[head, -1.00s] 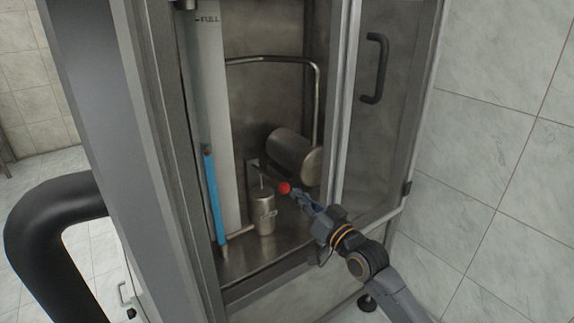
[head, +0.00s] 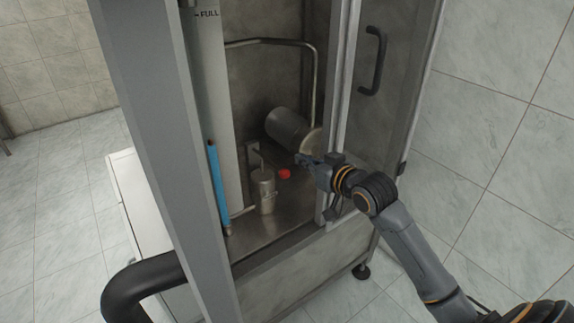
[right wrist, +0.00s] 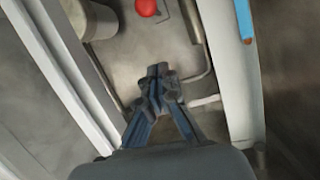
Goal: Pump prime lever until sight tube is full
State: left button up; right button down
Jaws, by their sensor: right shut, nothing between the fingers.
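The red knob (head: 284,174) of the prime lever shows inside the open cabinet, beside the small metal pump (head: 264,190). The sight tube (head: 217,190) stands at the left, with blue liquid in its lower part, well below the FULL mark (head: 208,14). My right gripper (head: 304,160) is shut and empty, above and to the right of the knob in the head view. In the right wrist view, its fingertips (right wrist: 158,72) point toward the knob (right wrist: 146,7) with a gap between. The blue tube (right wrist: 245,20) shows at upper right there. My left gripper is out of view.
A metal cylinder (head: 290,130) and a bent pipe (head: 314,85) sit behind the lever. The cabinet's left frame post (head: 170,130) and the glazed door with a black handle (head: 374,60) flank the opening. The cabinet floor (head: 275,225) is clear in front.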

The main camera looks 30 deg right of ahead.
send_over(287, 171)
jog(key=w, duration=0.3)
notch_tip(287, 171, down, 2)
jog(key=s+f+p, duration=0.1)
jog(key=s+f, duration=0.1)
jog(key=shift+f, duration=0.35)
jog(key=shift+s+f, duration=0.5)
jog(key=shift+s, duration=0.05)
jog(key=shift+f, duration=0.1)
